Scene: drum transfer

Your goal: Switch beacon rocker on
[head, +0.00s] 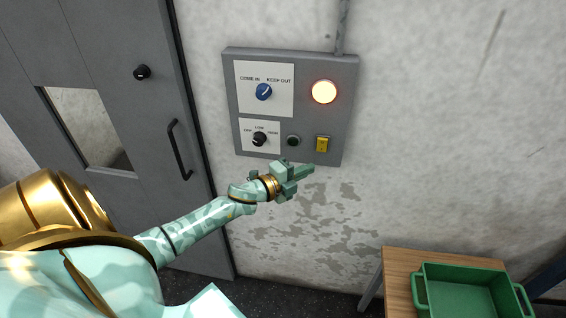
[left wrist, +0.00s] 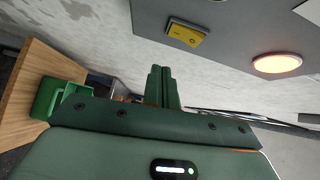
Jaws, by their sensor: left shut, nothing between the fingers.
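The beacon rocker is a yellow switch (head: 322,144) at the lower right of the grey wall panel (head: 310,119). It also shows in the left wrist view (left wrist: 186,36). The round beacon lamp (head: 324,92) above it glows pale orange-white, and it glows in the left wrist view (left wrist: 277,63) too. My left gripper (head: 309,170) is shut and empty, just below the panel's lower edge and a little below and left of the rocker. In the left wrist view its closed fingers (left wrist: 162,88) stand apart from the rocker. My right gripper is out of view.
The panel also bears a blue knob (head: 264,92), a black knob (head: 260,139) and a dark button (head: 293,141). A grey door (head: 110,110) with a handle is on the left. A green crate (head: 468,290) stands on a wooden table (head: 398,262) at lower right.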

